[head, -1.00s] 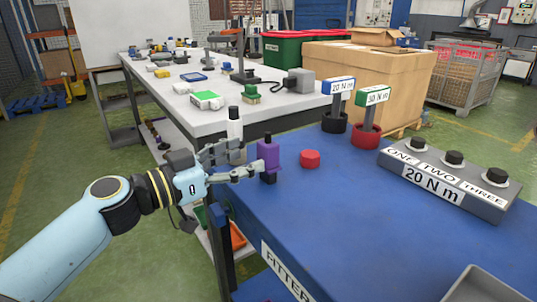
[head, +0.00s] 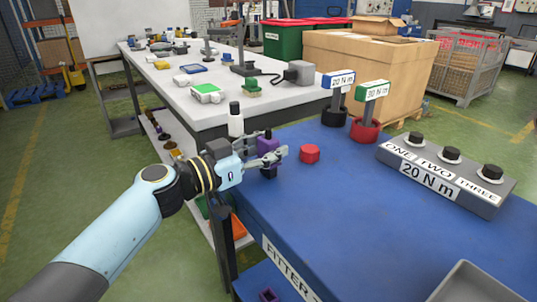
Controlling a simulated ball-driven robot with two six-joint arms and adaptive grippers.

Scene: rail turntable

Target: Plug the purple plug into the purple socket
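A purple plug (head: 267,144) with a dark base stands upright near the left edge of the blue bench top (head: 330,220). My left gripper (head: 271,151) is at the plug, with a finger across its front that hides its middle. The other finger is largely hidden behind, so I cannot tell whether they grip it. A purple piece with a dark opening, which looks like the purple socket (head: 268,295), shows low at the bottom edge of the head view, below the bench top. My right gripper is not in view.
A red round piece (head: 309,154) lies just right of the plug. A white bottle with a black cap (head: 236,122) stands behind the gripper. A grey box with several black knobs (head: 445,180) is at the right, and a grey tray (head: 480,285) at bottom right.

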